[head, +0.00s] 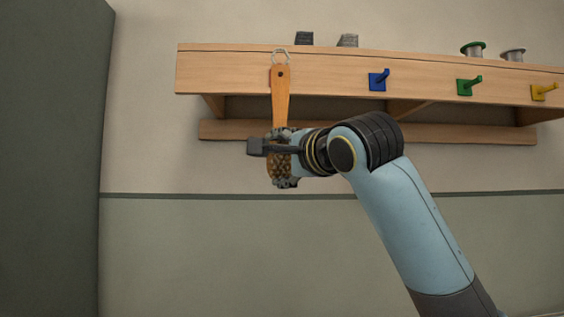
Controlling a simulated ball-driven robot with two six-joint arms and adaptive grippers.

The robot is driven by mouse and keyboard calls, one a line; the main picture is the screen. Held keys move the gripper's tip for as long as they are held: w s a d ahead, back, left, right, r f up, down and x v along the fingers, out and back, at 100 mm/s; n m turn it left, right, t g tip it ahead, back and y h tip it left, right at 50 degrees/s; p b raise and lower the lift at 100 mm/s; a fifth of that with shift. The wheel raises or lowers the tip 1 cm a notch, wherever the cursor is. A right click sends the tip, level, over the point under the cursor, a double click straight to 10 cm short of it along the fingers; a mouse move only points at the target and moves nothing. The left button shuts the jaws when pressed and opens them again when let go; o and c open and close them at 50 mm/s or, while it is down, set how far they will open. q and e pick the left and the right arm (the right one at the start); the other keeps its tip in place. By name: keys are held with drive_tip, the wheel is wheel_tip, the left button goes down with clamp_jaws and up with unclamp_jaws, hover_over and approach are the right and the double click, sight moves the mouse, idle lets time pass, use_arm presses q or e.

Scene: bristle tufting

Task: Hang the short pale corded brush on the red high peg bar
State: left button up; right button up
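A brush with an orange-tan wooden handle (281,95) hangs upright in my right gripper, with a pale cord loop (281,57) at its top end and a dark hole near that end. Its patterned brown head is partly covered by the gripper. My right gripper (281,157) is around the brush at its lower part and appears shut on it. The handle's top overlaps the left part of the wooden peg rail (225,70); I cannot tell whether it touches. No red peg shows; the handle and loop hide part of the rail. My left gripper is out of view.
The rail also carries a blue peg (378,79), a green peg (468,86) and a yellow peg (544,92), all bare. Two grey blocks (304,38) and two metal spools (473,49) stand on top. A dark green panel (50,150) stands at the left.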

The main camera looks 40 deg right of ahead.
drive_tip(key=shift+w+d+f, duration=0.15)
drive_tip(key=shift+w+d, duration=0.2)
drive_tip(key=shift+w, duration=0.3)
drive_tip(key=shift+w+d+b, duration=0.5)
drive_tip(key=shift+w, duration=0.25)
drive_tip(key=shift+w+d+f, duration=0.15)
drive_tip(key=shift+w+d, duration=0.35)
drive_tip(key=shift+w, duration=0.3)
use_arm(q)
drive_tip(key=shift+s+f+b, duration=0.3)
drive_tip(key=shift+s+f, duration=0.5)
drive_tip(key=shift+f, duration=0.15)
use_arm(e)
drive_tip(key=shift+w+d+f, duration=0.25)
drive_tip(key=shift+w+d, duration=0.05)
drive_tip(key=shift+w, duration=0.2)
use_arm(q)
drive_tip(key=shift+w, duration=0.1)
use_arm(e)
drive_tip(key=o, duration=1.3)
drive_tip(key=shift+s, duration=0.1)
